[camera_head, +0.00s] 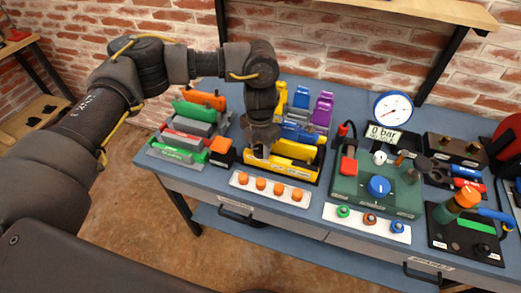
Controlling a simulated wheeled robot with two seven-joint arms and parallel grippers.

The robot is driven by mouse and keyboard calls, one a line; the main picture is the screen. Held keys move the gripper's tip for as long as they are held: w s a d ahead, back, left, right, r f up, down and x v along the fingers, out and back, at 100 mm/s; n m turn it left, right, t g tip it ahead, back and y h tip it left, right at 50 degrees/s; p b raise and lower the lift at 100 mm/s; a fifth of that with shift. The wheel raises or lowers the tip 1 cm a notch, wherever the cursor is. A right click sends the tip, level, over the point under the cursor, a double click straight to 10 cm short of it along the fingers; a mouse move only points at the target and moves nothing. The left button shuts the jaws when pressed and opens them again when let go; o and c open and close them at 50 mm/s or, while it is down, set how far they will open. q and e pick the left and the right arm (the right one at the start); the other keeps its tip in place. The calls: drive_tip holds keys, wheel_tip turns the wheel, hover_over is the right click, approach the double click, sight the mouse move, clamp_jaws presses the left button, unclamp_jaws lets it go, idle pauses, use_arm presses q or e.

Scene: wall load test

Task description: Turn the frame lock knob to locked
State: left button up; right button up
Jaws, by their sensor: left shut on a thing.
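My left arm reaches in from the left and bends down over the bench. My left gripper (259,153) points down at the left end of a black and yellow frame (294,151). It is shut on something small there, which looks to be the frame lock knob. The fingers hide the knob almost wholly, so I cannot tell which way it is turned. My right gripper is not in view.
A row of orange knobs (262,186) is in front of the frame. Green and red blocks (180,140) stand left. Right are a green panel with a blue knob (379,187), a gauge (393,107) reading near 0 bar, and a black panel (465,237).

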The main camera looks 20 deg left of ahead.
sight(260, 149)
use_arm(q)
drive_tip(key=shift+m+b, duration=0.95)
drive_tip(key=shift+m, duration=1.15)
drive_tip(key=o, duration=1)
drive_tip(key=shift+r, duration=0.1)
wheel_tip(260, 149, up, 11)
drive_tip(key=shift+f+b, duration=0.15)
drive_tip(key=shift+b, duration=0.3)
